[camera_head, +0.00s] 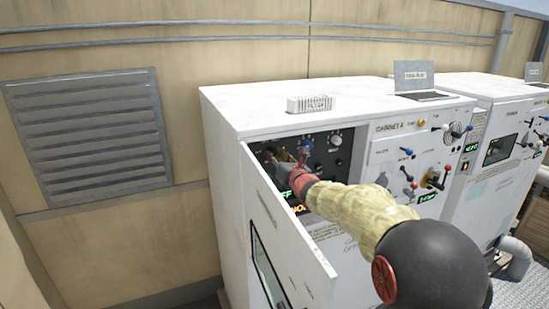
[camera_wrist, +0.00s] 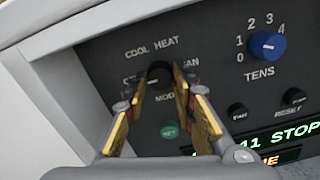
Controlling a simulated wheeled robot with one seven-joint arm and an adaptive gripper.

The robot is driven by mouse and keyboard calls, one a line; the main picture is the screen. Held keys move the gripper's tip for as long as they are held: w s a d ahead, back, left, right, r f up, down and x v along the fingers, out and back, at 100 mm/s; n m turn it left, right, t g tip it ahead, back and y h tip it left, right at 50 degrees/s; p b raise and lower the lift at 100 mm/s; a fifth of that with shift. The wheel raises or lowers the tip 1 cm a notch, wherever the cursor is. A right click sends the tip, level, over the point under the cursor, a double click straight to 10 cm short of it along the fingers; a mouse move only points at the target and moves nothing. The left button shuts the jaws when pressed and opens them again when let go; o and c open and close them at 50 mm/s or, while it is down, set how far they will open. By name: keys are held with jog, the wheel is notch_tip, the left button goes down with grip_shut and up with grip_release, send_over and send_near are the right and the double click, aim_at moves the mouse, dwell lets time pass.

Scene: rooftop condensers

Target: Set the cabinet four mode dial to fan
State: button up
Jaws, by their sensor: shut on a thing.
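The cabinet four (camera_head: 232,120) has its left door (camera_head: 283,240) swung open, baring a dark control panel. My gripper (camera_wrist: 160,84) reaches into this recess and is shut on the black mode dial (camera_wrist: 158,71), one finger on each side. The dial sits above the MODE label, with COOL and HEAT printed above it and FAN at its right, partly covered by a finger. The label at its left is mostly hidden. I cannot make out where the dial points. In the head view my gripper (camera_head: 298,172) hides the dial.
A blue TENS dial (camera_wrist: 268,45) is right of the mode dial, and a green button (camera_wrist: 170,130) is below it. Small black knobs (camera_wrist: 294,97) and a lit display (camera_wrist: 275,137) are lower right. A vent block (camera_head: 310,104) lies on the cabinet top.

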jog(key=m+b, duration=0.3)
jog(key=b, duration=0.1)
jog(key=shift+f, duration=0.2)
jog(key=m+b, duration=0.2)
jog(key=m, duration=0.2)
jog(key=shift+r, duration=0.1)
jog(key=m+b, duration=0.1)
jog(key=m, duration=0.3)
jog(key=shift+r+m, duration=0.1)
jog(key=shift+m, duration=0.2)
jog(key=m+p, duration=0.1)
jog(key=m, duration=0.4)
jog(key=shift+r, duration=0.1)
jog(key=m+p, duration=0.1)
jog(key=m, duration=0.4)
jog(key=shift+p, duration=0.3)
jog(key=m+p, duration=0.2)
jog(key=m, duration=0.2)
jog(key=shift+m, duration=0.3)
jog(key=m+p, duration=0.2)
jog(key=m, duration=0.2)
jog(key=shift+m+p, duration=0.95)
jog(key=shift+m, duration=1.75)
